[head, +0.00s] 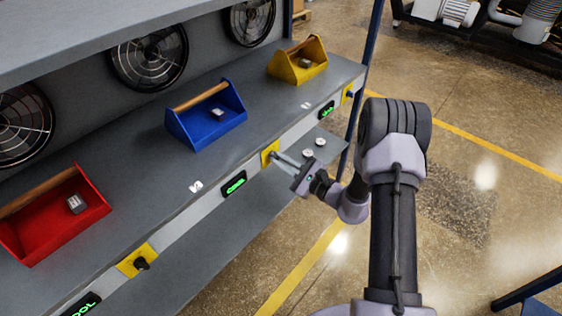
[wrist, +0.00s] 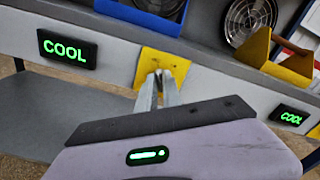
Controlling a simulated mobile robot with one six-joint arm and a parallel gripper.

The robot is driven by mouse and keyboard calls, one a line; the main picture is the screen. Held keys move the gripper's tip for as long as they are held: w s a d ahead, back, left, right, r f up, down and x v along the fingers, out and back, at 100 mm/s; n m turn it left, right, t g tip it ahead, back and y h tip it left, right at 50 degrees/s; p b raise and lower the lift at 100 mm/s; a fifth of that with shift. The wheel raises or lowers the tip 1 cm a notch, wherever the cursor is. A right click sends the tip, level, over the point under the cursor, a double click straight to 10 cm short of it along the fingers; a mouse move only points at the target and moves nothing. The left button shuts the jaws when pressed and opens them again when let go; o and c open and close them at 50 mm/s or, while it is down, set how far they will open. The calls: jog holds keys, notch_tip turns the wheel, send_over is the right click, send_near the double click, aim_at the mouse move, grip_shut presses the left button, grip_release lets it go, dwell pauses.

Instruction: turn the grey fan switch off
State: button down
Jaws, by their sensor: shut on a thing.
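The middle switch's yellow plate (head: 267,151) is on the front edge of the grey bench, below the blue toolbox. It also shows in the wrist view (wrist: 179,62). My gripper (head: 276,157) reaches this plate from the front. In the wrist view my gripper (wrist: 158,78) has its two fingers close together at the plate, shut on the switch knob, which is mostly hidden between them. The knob's angle cannot be told. A lit green COOL display (wrist: 67,48) is left of the plate; it also shows in the head view (head: 234,183).
Another switch (head: 142,263) on a yellow plate is at lower left, and another yellow plate (head: 347,94) is at far right. Red (head: 88,198), blue (head: 205,124) and yellow (head: 290,68) toolboxes stand on the bench. Fans (head: 150,60) line the back wall. Open floor lies right.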

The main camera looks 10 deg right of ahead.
jog(key=c, duration=1.5)
grip_release()
jog(key=p+v, duration=0.3)
jog(key=v, duration=1.4)
jog(key=shift+s, duration=0.15)
jog(key=shift+d, duration=0.1)
